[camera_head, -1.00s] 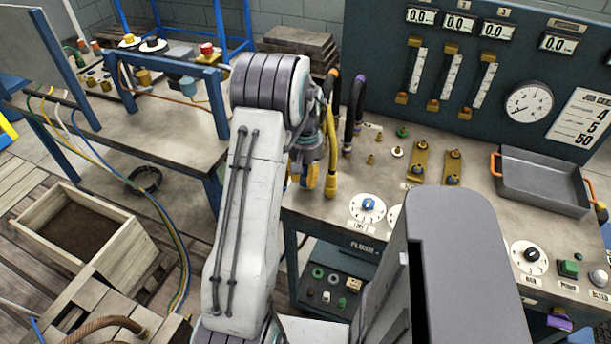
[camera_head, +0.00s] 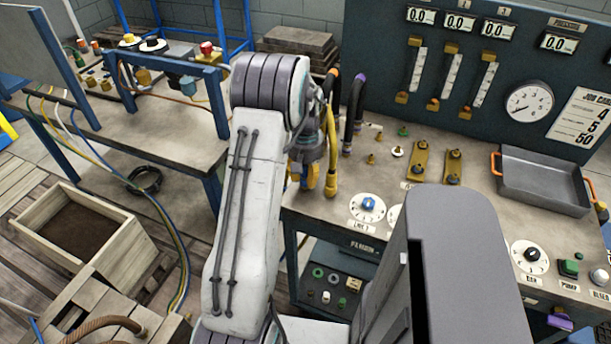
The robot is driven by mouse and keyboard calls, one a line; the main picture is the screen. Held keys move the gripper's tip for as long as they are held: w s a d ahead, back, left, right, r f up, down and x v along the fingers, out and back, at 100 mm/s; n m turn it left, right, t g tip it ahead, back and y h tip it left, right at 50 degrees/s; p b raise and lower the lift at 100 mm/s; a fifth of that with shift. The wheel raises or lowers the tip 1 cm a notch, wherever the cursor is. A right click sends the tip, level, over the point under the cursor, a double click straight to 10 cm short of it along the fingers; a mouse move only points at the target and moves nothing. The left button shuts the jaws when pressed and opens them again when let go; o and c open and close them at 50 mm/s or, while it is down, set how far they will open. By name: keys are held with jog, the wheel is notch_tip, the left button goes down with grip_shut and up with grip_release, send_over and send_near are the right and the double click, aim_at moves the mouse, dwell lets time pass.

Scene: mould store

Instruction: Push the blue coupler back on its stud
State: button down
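No blue coupler can be made out for certain; the area behind my arm is hidden. My gripper (camera_head: 309,168) is at the arm's far end, over the left part of the bench top. It is mostly hidden by the arm, with grey and yellow parts showing, so I cannot tell its opening or what it holds. A yellow hose (camera_head: 331,155) with an orange upper end stands just right of it. A black hose (camera_head: 354,115) with a purple upper end stands further right. Small brass studs (camera_head: 371,159) and a green one (camera_head: 403,132) stand on the bench right of the hoses.
The bench (camera_head: 470,205) carries a blue-knobbed dial (camera_head: 368,206), two brass plates, and a grey tray (camera_head: 541,182) with orange handles. A gauge panel (camera_head: 480,75) rises behind it. A second table (camera_head: 165,135) stands left, with a wooden crate (camera_head: 84,231) on the floor.

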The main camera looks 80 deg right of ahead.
jog(key=c, duration=1)
grip_release()
notch_tip(320, 180, up, 12)
jog(key=shift+a, duration=0.1)
jog(key=shift+w, duration=0.1)
